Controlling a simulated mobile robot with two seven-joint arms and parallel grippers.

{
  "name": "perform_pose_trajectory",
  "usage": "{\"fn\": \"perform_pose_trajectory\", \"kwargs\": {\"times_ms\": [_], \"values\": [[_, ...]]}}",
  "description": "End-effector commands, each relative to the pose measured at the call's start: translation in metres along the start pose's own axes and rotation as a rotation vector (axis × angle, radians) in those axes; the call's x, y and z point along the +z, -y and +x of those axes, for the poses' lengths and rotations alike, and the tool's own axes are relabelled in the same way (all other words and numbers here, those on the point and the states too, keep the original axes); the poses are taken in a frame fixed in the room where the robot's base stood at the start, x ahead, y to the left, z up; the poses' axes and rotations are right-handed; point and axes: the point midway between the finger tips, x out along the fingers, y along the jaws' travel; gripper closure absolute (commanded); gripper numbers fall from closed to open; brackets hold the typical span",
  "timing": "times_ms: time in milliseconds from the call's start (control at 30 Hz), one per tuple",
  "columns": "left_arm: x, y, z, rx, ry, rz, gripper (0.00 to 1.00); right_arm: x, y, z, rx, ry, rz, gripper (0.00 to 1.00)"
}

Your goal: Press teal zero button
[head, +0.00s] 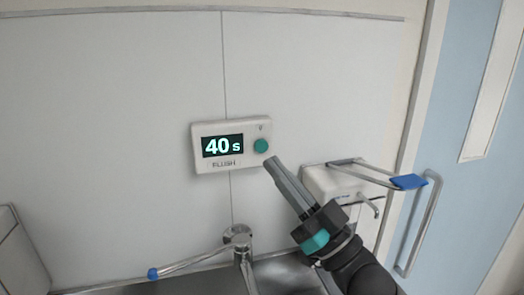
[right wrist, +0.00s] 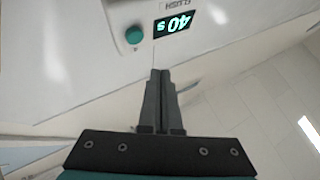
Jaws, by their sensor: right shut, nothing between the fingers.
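The teal round button (head: 261,146) sits on the right side of a white wall-mounted timer box (head: 205,168) labelled FLUSH. Its display (head: 222,146) reads 40 s. My right gripper (head: 270,162) is shut and empty, its fingertips just below and right of the button in the head view. In the right wrist view the teal button (right wrist: 134,35) lies beyond and left of the shut fingertips (right wrist: 160,72), with a visible gap in the picture. Whether the tips touch the box cannot be told from the head view. My left gripper is not in view.
A metal sink (head: 285,274) with a tap (head: 240,240) and blue-tipped lever is below. A white dispenser (head: 322,184) with a blue-ended lever (head: 408,182) is on the wall behind my right gripper. A blue door (head: 462,200) is at right. The wall left of the timer is clear.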

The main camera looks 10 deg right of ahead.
Motion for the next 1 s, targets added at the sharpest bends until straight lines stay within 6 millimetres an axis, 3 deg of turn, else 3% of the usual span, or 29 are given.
{"fn": "perform_pose_trajectory", "kwargs": {"times_ms": [400, 1000], "values": [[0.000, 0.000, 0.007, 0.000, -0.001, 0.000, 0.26, 0.019, -0.019, 0.027, -0.001, -0.001, 0.002, 1.00], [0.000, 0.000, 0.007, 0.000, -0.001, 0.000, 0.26, 0.021, -0.020, 0.028, -0.001, 0.000, 0.001, 1.00]]}}
